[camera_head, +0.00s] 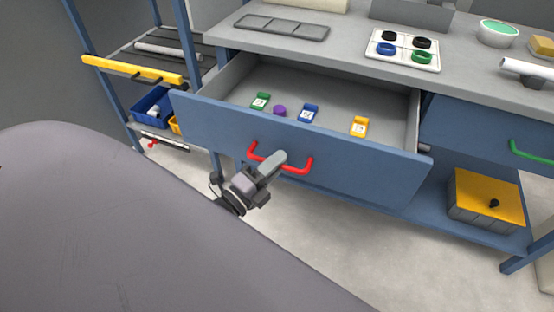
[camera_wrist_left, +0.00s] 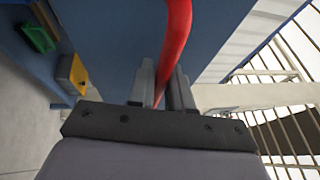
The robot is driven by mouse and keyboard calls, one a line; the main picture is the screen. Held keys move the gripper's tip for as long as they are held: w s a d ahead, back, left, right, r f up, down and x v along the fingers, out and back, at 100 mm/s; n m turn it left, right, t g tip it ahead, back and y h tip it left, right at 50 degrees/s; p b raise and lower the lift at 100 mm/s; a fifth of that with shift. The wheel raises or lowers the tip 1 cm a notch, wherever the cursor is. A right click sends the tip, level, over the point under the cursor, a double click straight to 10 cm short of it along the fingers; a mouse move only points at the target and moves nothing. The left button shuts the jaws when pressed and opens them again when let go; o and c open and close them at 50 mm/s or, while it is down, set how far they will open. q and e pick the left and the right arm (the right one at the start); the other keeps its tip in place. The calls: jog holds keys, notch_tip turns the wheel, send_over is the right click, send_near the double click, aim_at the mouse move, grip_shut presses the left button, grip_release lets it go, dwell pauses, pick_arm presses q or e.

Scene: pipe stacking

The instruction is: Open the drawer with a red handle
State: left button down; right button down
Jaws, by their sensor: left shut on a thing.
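The blue drawer (camera_head: 340,147) with the red handle stands pulled out from the workbench, and its grey inside shows in the head view. The red handle (camera_head: 297,171) is a bar on the drawer's front. My left gripper (camera_head: 277,160) is at the middle of this handle, shut on it. In the left wrist view, the red handle (camera_wrist_left: 176,40) runs between the two fingers of the left gripper (camera_wrist_left: 163,85). Inside the drawer lie a green piece (camera_head: 260,101), a purple piece (camera_head: 280,111), a blue piece (camera_head: 309,113) and a yellow piece (camera_head: 359,126). My right gripper is not in view.
The grey benchtop (camera_head: 345,45) holds a white board (camera_head: 399,61) with coloured rings. A second drawer (camera_head: 470,127) with a green handle (camera_head: 530,151) is at the right. A yellow-lidded box (camera_head: 486,197) stands on the lower shelf. A shelf rack (camera_head: 133,72) is at the left.

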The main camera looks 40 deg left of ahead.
pick_arm(q)
jog(key=shift+s, duration=0.2)
dwell(0.3)
jog(key=c, duration=1.1)
grip_release()
jog(key=shift+s, duration=0.1)
jog(key=shift+v, duration=3.5)
jog(key=shift+f, duration=0.1)
